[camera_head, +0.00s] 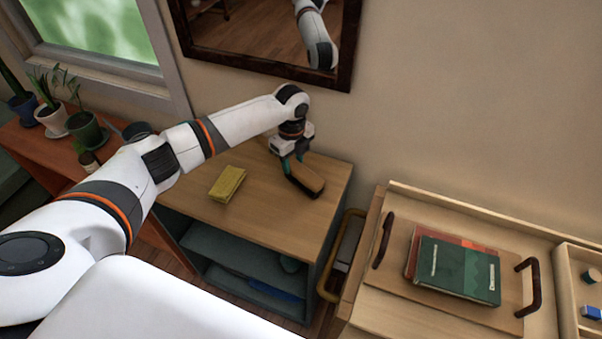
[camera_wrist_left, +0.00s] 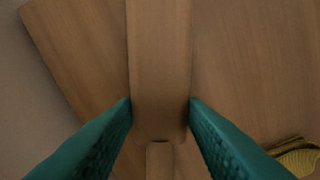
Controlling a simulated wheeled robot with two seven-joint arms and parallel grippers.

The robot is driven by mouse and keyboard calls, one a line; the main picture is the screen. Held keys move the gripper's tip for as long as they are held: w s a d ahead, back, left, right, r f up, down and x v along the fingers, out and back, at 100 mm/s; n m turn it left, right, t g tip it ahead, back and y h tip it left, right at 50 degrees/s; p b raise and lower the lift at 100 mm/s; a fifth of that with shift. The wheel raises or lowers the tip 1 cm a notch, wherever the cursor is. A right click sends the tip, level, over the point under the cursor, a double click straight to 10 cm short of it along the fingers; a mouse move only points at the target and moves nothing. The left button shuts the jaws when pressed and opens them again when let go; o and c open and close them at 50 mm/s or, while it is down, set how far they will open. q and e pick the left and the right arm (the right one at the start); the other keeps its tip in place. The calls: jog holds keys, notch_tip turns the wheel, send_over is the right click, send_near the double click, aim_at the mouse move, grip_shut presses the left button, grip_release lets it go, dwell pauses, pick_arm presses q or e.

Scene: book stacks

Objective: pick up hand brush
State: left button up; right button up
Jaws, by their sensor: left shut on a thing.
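The hand brush (camera_head: 305,180) has a light wooden back and dark bristles along its lower side. It is over the right part of the wooden cabinet top (camera_head: 262,218). My left gripper (camera_head: 293,164) reaches down from above, its teal fingers on either side of the brush. In the left wrist view, the fingers (camera_wrist_left: 160,108) are shut on the wooden body of the brush (camera_wrist_left: 160,60), one against each side. I cannot tell whether the brush touches the cabinet top. My right gripper is not in view.
Potted plants (camera_head: 85,129) stand on a reddish shelf at the left. A tray with dark handles (camera_head: 440,318) holds stacked books (camera_head: 456,270) at the right. A framed mirror (camera_head: 343,75) hangs on the wall behind.

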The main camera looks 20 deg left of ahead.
aim_at(293, 163)
pick_arm(q)
notch_tip(293, 163, up, 10)
jog(key=b, duration=0.1)
jog(key=o, duration=0.7)
jog(key=shift+c, duration=0.2)
jog(key=c, duration=0.3)
